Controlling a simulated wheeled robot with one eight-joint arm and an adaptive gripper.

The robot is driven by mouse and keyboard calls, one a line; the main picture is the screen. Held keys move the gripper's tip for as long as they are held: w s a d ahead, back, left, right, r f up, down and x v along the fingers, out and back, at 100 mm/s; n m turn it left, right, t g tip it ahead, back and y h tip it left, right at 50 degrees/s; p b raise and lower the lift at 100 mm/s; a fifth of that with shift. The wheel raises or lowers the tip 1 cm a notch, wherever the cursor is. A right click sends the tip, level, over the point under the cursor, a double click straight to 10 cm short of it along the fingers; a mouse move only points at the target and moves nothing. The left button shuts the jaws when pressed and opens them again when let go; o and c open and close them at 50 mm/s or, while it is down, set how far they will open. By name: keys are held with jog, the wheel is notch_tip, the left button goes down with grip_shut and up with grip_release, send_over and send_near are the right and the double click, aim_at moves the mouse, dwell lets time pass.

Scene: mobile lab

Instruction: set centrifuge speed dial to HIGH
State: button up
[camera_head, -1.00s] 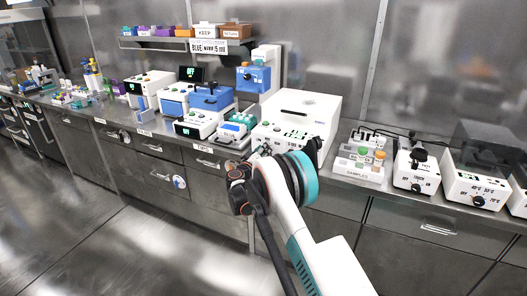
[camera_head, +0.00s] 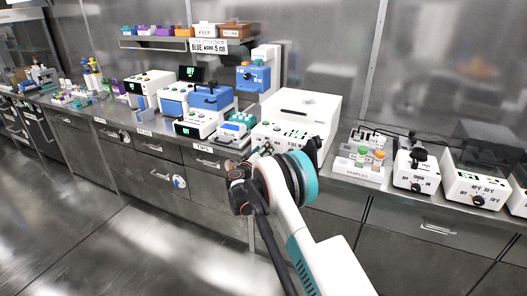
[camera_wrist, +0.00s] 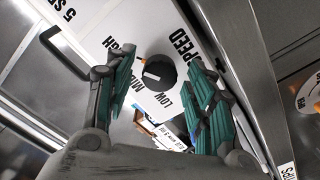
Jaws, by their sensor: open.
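The speed dial (camera_wrist: 159,73) is a round black knob with a white pointer mark, on a white panel in the wrist view. The lettering SPEED, LOW, MID and part of HIGH shows around it. The pointer faces the left side of the knob, toward the MID lettering. My gripper (camera_wrist: 163,60) is open, with one teal-padded finger on each side of the knob; whether they touch it I cannot tell. In the head view my gripper (camera_head: 264,150) is at the front of the large white machine (camera_head: 312,104), and my arm hides the dial.
A white SAMPLES rack (camera_head: 358,172) with colored caps stands right of the machine, followed by a white box with a black knob (camera_head: 418,155). A small blue-topped device (camera_head: 235,127) stands close on the left. Drawers with handles line the front below.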

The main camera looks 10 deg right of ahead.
jog(key=v, duration=1.2)
